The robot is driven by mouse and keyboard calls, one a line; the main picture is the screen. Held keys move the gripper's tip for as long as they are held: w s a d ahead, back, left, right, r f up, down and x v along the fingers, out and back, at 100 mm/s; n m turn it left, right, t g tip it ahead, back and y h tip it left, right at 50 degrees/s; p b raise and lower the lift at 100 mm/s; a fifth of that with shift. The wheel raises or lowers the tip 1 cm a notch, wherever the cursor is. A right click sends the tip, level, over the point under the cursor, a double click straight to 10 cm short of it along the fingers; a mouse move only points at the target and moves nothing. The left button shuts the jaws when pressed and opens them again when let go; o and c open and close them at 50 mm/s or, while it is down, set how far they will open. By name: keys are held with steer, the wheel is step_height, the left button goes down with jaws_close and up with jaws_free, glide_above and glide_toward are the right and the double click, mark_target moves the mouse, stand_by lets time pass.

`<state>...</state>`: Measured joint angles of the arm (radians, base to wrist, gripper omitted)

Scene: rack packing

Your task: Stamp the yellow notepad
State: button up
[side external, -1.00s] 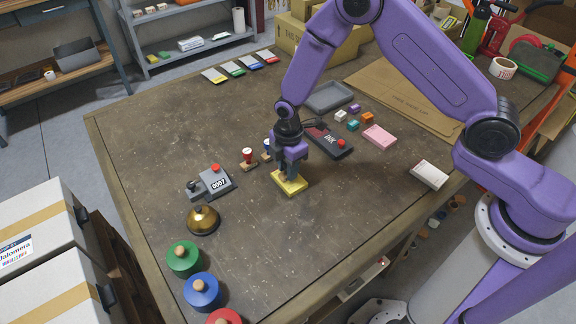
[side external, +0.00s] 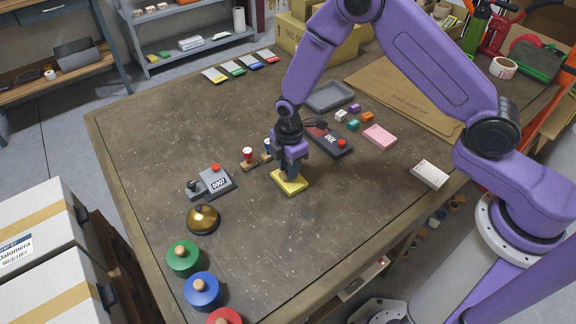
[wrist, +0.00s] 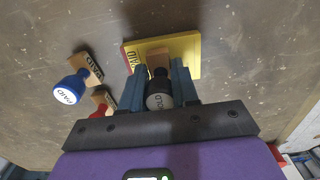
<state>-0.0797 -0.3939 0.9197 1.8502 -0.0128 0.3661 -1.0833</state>
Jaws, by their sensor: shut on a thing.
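The yellow notepad (side external: 300,187) lies flat on the brown table, below my gripper (side external: 290,176). In the wrist view, the yellow notepad (wrist: 190,52) is just beyond my fingertips. My gripper (wrist: 161,76) is shut on a stamp with a dark round handle (wrist: 159,101) and a wooden block. The block is over the notepad and seems to touch it or be very near; its underside is hidden. The black ink pad (side external: 318,133), marked INK, lies behind my gripper. A red-handled stamp (side external: 247,153) and a blue-handled stamp (side external: 266,143) stand left of it.
A numbering device (side external: 214,181) and a brass bell (side external: 203,218) are to the left. Green (side external: 183,262) and blue (side external: 201,292) knobbed discs stand at the near edge. Small coloured blocks (side external: 353,124), a pink pad (side external: 380,136) and a grey tray (side external: 328,96) are at the right and back.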

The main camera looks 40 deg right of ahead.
steer(key=shift+r, duration=3.35)
